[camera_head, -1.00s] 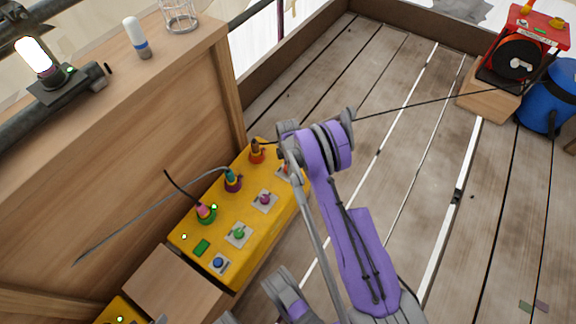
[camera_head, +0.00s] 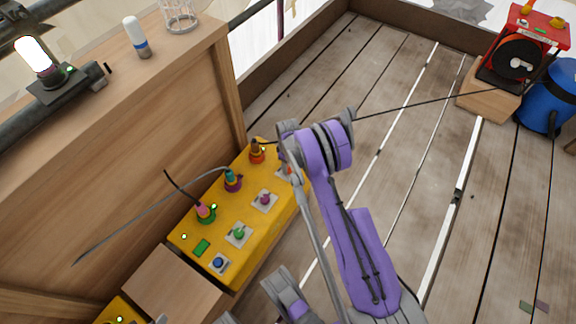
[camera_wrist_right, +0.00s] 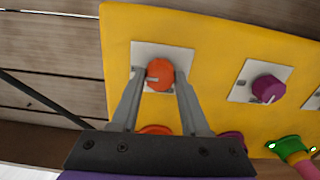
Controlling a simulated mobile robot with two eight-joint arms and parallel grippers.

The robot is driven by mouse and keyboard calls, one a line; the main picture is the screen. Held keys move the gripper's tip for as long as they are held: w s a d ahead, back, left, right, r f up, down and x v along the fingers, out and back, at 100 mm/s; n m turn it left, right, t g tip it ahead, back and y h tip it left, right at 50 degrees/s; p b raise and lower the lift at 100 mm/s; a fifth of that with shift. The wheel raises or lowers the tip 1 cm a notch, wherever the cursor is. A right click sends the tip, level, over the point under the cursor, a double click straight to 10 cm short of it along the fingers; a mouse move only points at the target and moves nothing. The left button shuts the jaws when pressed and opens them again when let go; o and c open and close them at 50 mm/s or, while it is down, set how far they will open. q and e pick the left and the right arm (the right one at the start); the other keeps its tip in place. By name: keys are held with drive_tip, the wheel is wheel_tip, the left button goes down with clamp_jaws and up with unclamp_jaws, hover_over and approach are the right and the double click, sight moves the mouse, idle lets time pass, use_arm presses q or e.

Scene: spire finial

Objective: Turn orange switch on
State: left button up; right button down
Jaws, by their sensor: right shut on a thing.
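The orange switch (camera_wrist_right: 160,75) is a round orange knob on a white square plate at the end of the yellow box (camera_wrist_right: 120,35). A pale mark shows on the knob's lower left side in the right wrist view. My right gripper (camera_wrist_right: 160,83) is shut on the orange switch, one finger on each side of it. In the head view my right gripper (camera_head: 286,160) reaches down over the right end of the yellow box (camera_head: 195,262) and hides most of the switch. My left gripper does not show.
A purple knob (camera_head: 265,198), a green knob (camera_head: 238,233) and a blue button (camera_head: 218,263) share the box top. Plugs with cables stand behind them, including a pink one (camera_head: 205,211). A wooden wall (camera_head: 110,150) rises behind the box. Floorboards (camera_head: 400,150) on the right are largely clear.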

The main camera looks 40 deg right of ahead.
drive_tip(key=shift+m, duration=0.4)
drive_tip(key=shift+c, duration=2)
unclamp_jaws()
drive_tip(key=shift+r, duration=0.1)
wheel_tip(320, 180, up, 11)
drive_tip(key=p, duration=0.2)
drive_tip(key=shift+p, duration=0.4)
